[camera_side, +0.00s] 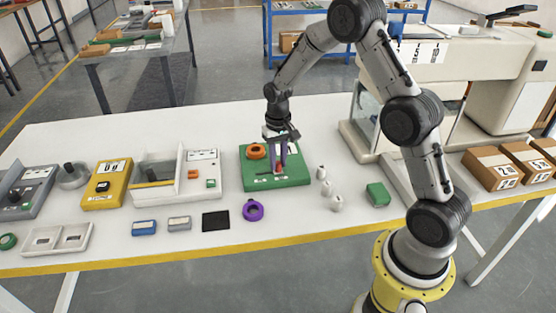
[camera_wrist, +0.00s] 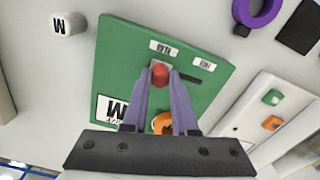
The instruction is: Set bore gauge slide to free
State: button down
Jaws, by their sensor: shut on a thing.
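The green bore gauge block (camera_side: 290,181) stands on the white table; it also shows in the wrist view (camera_wrist: 112,72). On its top is a red slide knob (camera_wrist: 160,75) at one end of a dark slot (camera_wrist: 188,78). The slot runs to the right of the knob in the wrist view and to the left in the side view. My gripper (camera_side: 278,170) points down, its purple fingers shut on the red knob. Two small labels (camera_wrist: 163,48) (camera_wrist: 202,62) lie beside the slot; their text is too small to read. An orange ring (camera_side: 257,151) sits on the block.
A purple ring (camera_side: 253,210) and a black pad (camera_side: 215,221) lie in front of the block. Several small white weights (camera_side: 328,188) and a green block (camera_side: 378,194) stand to the right. A white fixture (camera_side: 203,181) is to the left.

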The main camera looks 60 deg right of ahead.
dwell(0.8)
jog(key=w+a, duration=0.4)
jog(key=shift+r, duration=0.1)
jog(key=shift+w, duration=0.1)
jog(key=c, duration=0.7)
grip_release()
notch_tip(320, 180, up, 14)
